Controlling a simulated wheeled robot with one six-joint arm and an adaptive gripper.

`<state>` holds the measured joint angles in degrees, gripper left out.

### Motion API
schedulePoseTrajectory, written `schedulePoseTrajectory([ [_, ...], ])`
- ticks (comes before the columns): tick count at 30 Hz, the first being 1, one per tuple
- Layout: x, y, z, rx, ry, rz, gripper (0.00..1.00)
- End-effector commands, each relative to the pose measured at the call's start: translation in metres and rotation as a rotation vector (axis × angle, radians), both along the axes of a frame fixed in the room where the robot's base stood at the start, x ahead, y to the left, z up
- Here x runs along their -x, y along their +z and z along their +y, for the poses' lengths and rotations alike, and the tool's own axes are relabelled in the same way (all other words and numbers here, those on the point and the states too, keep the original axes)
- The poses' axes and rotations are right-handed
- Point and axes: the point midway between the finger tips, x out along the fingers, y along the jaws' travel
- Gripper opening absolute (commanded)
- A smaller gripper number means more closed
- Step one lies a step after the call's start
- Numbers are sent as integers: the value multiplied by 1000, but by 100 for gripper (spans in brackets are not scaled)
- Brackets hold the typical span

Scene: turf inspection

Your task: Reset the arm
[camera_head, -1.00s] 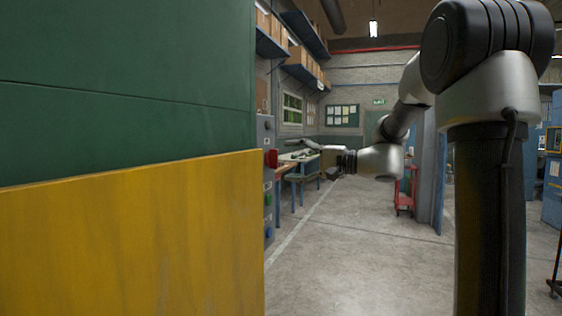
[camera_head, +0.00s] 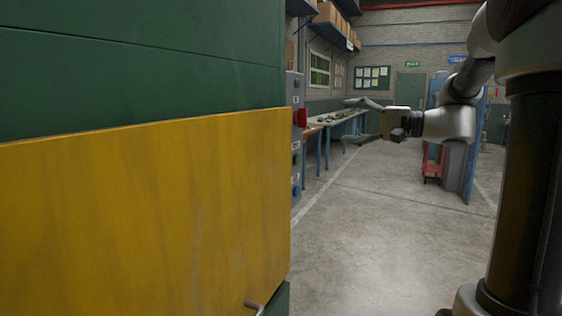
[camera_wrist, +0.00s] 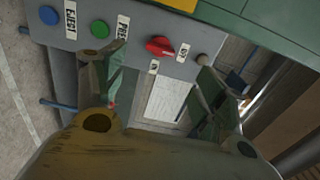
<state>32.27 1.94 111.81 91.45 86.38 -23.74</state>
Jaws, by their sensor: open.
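My gripper (camera_head: 350,121) is open and empty, held in the air in the middle of the head view, pointing left. Its two fingers are spread one above the other, and it stands to the right of the grey control panel (camera_head: 297,88), apart from it in the picture. In the wrist view my open gripper (camera_wrist: 160,68) has its fingers on either side, with nothing between them. Beyond them the panel shows tilted, with a red rotary switch (camera_wrist: 160,46), a green button (camera_wrist: 99,28) and a blue button (camera_wrist: 48,15).
A green and yellow machine wall (camera_head: 150,200) fills the left of the head view, with a small metal handle (camera_head: 255,307) low on it. A workbench (camera_head: 335,122) stands behind the gripper. A red trolley (camera_head: 432,165) stands further right. The concrete floor (camera_head: 370,240) is clear.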

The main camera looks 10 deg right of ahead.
Motion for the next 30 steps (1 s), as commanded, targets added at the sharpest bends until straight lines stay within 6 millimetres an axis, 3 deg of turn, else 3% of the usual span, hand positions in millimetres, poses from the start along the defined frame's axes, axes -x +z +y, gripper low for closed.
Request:
schedulePoseTrajectory([
  [2, -1, -15, -5, 22, -18, 72, 71],
  [5, 14, -63, -13, 103, -24, 227, 71],
  [8, 59, -122, -23, 277, -20, 421, 71],
  [9, 85, -144, -25, 378, -9, 493, 71],
  [13, 172, -191, -42, 783, 45, 622, 71],
  [15, 211, -200, -58, 1021, 76, 615, 71],
  [19, 251, -196, -79, 1373, 131, 489, 71],
  [23, 268, -187, -76, 1537, 179, 337, 71],
  [30, 268, -173, -55, 1560, 196, 199, 71],
])
